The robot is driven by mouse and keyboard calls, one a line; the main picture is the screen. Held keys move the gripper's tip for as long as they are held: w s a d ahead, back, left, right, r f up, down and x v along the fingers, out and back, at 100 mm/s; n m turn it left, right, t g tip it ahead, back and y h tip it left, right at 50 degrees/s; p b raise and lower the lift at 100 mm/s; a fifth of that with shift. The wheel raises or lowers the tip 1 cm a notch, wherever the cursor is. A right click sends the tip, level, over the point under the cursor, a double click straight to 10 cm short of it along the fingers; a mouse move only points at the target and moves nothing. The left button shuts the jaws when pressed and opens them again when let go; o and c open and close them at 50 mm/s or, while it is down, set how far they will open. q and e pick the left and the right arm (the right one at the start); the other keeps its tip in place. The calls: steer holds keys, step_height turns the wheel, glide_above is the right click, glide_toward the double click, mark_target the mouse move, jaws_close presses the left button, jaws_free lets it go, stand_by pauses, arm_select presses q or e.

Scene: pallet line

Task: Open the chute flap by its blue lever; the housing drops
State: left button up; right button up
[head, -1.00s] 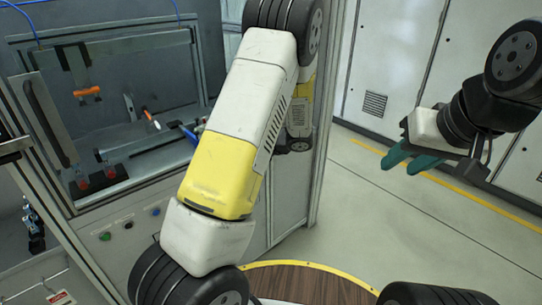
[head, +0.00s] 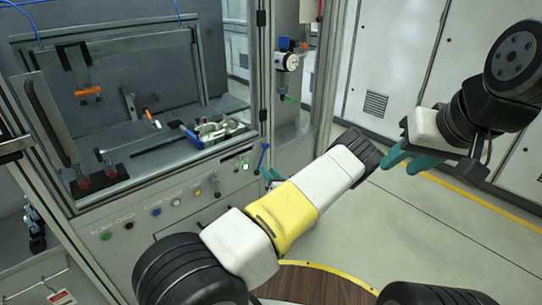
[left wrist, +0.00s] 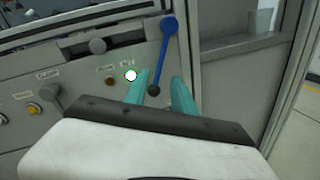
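The blue lever (head: 263,158) is on the machine's front panel, near its right end. In the left wrist view the lever (left wrist: 165,55) stands nearly upright, slightly tilted, with a round knob at the top and a dark pivot below. My left gripper (head: 270,176) is at the panel by the lever, mostly hidden behind my own arm in the head view. In the wrist view its teal fingers (left wrist: 161,78) are apart, with the lower lever between them in the picture; contact cannot be told. My right gripper (head: 408,160) is open and empty, away from the machine. I cannot identify the flap or housing.
Buttons and knobs (head: 156,211) line the panel left of the lever. A window bay (head: 150,60) above holds clamps and a white-and-blue item (head: 215,131). A frame post (head: 318,90) stands to the right. White cabinets (head: 390,60) are behind open floor.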

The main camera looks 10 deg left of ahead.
arm_select(q)
steer(key=x, duration=0.6)
steer(key=shift+w+a, duration=0.2)
jaws_close()
stand_by(1.2)
